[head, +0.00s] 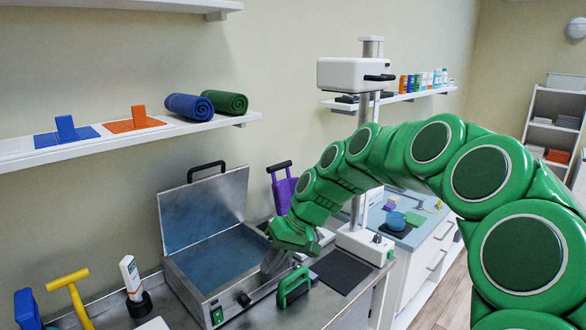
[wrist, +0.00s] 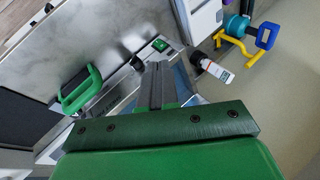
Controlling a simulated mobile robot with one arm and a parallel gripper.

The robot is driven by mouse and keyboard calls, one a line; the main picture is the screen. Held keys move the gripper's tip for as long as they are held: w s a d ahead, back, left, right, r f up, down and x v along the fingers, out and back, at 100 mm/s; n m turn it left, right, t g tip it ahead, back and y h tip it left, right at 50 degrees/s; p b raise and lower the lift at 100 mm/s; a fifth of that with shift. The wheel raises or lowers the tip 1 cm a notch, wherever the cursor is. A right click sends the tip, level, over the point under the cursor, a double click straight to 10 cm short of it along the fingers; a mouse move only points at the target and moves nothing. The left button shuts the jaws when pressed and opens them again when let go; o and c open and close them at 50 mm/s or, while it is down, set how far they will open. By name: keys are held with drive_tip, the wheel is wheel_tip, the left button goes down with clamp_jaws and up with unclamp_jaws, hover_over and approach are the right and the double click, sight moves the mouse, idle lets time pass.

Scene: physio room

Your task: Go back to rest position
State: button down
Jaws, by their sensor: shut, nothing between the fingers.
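My gripper (wrist: 158,88) is shut and empty in the wrist view, its two dark fingers pressed together. In the head view my green arm reaches in from the right and its gripper (head: 275,262) is over the front right of the open steel bath (head: 203,210). The bath's lid stands raised at the back, and blue shows inside the bath. A green-handled tool (head: 294,287) stands on the counter just right of the bath; it also shows in the wrist view (wrist: 80,90). Whether my fingertips touch the bath's rim cannot be told.
A white tube (head: 131,277) in a dark holder and a yellow-handled tool (head: 70,289) stand left of the bath. A white column device (head: 357,75) and a dark mat (head: 341,271) are on the right. A shelf (head: 140,136) with rolled mats hangs above.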

drive_tip(key=s+d+f+m+h, duration=0.1)
drive_tip(key=s+d+m+h, duration=0.1)
drive_tip(key=s+d, duration=0.4)
drive_tip(key=s+d+f+m+h, duration=0.1)
drive_tip(key=s+d, duration=0.6)
drive_tip(key=s, duration=0.9)
drive_tip(key=s+d+f+m+h, duration=0.1)
drive_tip(key=s+d+m+h, duration=0.1)
drive_tip(key=s+d, duration=0.5)
drive_tip(key=s+h, duration=0.1)
drive_tip(key=s, duration=0.4)
drive_tip(key=shift+m+g, duration=0.3)
drive_tip(key=c, duration=1.8)
unclamp_jaws()
